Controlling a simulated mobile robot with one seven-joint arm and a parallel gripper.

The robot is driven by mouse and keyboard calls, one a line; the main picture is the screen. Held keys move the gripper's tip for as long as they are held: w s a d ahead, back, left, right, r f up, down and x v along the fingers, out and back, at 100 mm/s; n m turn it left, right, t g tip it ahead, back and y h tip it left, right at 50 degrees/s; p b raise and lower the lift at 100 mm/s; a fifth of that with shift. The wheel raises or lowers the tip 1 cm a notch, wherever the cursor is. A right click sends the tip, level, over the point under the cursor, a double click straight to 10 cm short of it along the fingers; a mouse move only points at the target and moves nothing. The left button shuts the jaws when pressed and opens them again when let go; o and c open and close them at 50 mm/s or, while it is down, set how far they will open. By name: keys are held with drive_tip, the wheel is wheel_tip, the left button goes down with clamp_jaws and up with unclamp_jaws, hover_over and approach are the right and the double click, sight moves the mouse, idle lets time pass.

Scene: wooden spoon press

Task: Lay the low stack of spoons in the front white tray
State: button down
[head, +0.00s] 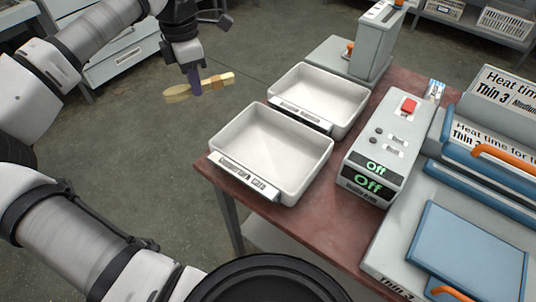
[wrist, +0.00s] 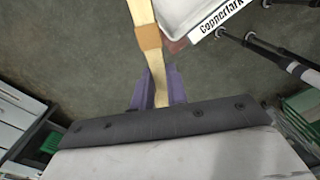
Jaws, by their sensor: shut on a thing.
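The stack of spoons (head: 178,94) is pale wood with a tan band (wrist: 149,38) around it. My gripper (head: 195,86) has purple fingers and is shut across the stack, holding it in the air left of the trays. In the wrist view the stack (wrist: 158,72) runs up from between the fingers (wrist: 156,92). The front white tray (head: 226,147) stands at the table's near left corner, with a dark-lettered label on its front. It looks empty. Its corner also shows at the top of the wrist view (wrist: 180,18).
A second white tray (head: 352,91), also empty-looking, stands just behind the front one. A grey control box (head: 377,150) with a red switch and "Off" displays is to their right, beside a blue-grey press (head: 465,245). Open floor lies under my gripper, left of the red-brown table (head: 222,178).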

sight(269, 153)
drive_tip(key=s+d+r+m, duration=0.1)
drive_tip(key=s+d+m, duration=0.2)
drive_tip(key=d+m, duration=1.1)
drive_tip(key=shift+n, duration=0.8)
drive_tip(key=f+p, duration=0.1)
drive_tip(key=f, duration=0.5)
drive_tip(key=d+f+p, duration=0.1)
drive_tip(key=f, duration=0.5)
drive_tip(key=d+f+p, duration=0.1)
drive_tip(key=f, duration=0.5)
drive_tip(key=shift+w+f, duration=0.1)
drive_tip(key=shift+w, duration=0.05)
drive_tip(key=shift+f, duration=0.55)
drive_tip(key=shift+f, duration=0.15)
drive_tip(key=c, duration=1.4)
unclamp_jaws()
wheel_tip(269, 153, up, 12)
drive_tip(key=b, duration=0.3)
drive_tip(key=shift+r, duration=0.2)
